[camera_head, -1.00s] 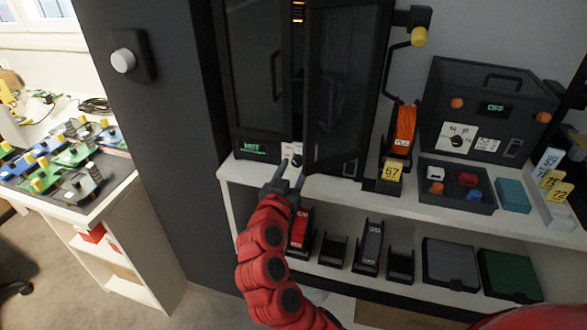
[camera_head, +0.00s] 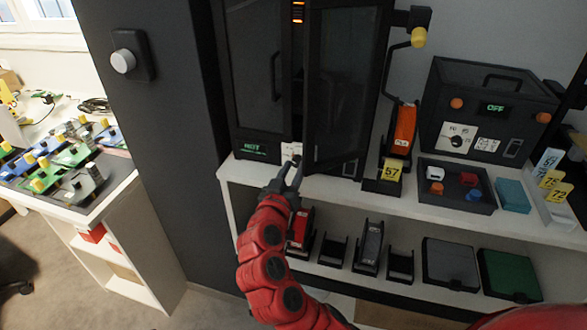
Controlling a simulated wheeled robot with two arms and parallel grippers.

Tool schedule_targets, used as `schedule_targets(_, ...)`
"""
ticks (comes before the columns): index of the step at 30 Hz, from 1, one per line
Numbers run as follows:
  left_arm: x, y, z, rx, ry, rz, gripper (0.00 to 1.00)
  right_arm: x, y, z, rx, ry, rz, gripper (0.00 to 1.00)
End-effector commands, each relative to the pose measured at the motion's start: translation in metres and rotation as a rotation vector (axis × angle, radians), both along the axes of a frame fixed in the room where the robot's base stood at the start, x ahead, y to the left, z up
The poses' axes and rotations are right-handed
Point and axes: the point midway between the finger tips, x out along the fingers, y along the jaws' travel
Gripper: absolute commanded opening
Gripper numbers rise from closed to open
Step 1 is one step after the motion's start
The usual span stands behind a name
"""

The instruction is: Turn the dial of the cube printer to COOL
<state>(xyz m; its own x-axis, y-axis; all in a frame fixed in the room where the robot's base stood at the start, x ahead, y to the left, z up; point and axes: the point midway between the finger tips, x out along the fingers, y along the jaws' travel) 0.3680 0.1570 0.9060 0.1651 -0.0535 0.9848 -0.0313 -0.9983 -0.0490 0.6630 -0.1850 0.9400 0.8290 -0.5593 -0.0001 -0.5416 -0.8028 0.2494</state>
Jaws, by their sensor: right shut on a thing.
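The cube printer (camera_head: 262,75) is the tall black cabinet at the centre of the head view, with dark front doors. A green display (camera_head: 254,150) is lit at its lower left; its word looks like HOT but is too small to be sure. Beside it is a small white panel with a dark dial (camera_head: 296,160), partly covered by my fingers; its pointer and labels are not readable. My right gripper (camera_head: 293,170), on the red arm, is at the panel from below, shut on the dial. My left gripper is not in view.
The right-hand door (camera_head: 335,90) stands close to my gripper. A black box (camera_head: 487,105) reading OFF, with its own dial, stands to the right on the white shelf (camera_head: 345,187). An orange spool holder and a tray (camera_head: 430,203) of coloured cubes are there too.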

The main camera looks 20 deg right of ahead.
Motion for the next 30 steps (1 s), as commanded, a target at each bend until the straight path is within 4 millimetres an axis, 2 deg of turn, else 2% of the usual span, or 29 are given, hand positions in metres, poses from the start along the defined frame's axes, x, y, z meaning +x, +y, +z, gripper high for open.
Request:
schedule_targets(16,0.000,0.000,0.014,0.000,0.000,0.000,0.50,0.000,0.001,0.002,-0.353,0.235,0.001,0.00)
schedule_targets(30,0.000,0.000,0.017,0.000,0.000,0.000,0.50,0.000,0.001,0.001,-0.455,0.304,0.002,0.00)
